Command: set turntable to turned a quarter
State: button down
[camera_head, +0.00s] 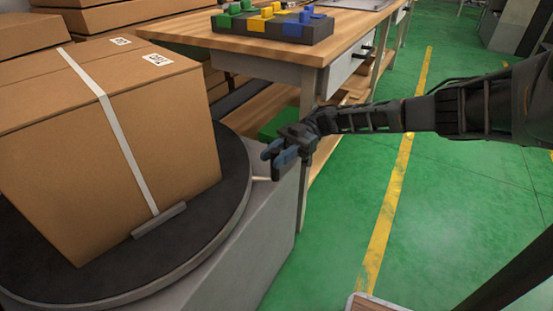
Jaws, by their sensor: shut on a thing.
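The turntable (238,198) is a round dark disc with a lighter rim, set on a grey base (262,262) at the left. A large cardboard box (165,150) with a white strap stands on it and hides much of the disc. A short light-coloured handle (261,179) sticks out from the disc's right edge. My gripper (272,160) is at the right side of the turntable, at the outer end of this handle. Its jaws are shut on the handle, though the exact contact is small and partly hidden by the fingers.
A wooden workbench (180,32) with a drawer stands behind, bearing a dark block with coloured pieces (272,22). A green bin (280,124) sits on its lower shelf, close behind my gripper. More cardboard boxes stand at the back left. Green floor (465,220) is open at the right.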

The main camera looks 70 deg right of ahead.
jog(key=shift+w+a, duration=0.2)
jog(key=shift+w, duration=0.05)
jog(key=c, duration=1)
grip_release()
jog(key=shift+o, duration=0.2)
jog(key=shift+d, duration=0.1)
jog(key=v, duration=0.7)
jog(key=shift+s+d, duration=0.2)
jog(key=shift+d, duration=0.15)
jog(key=shift+c, duration=0.4)
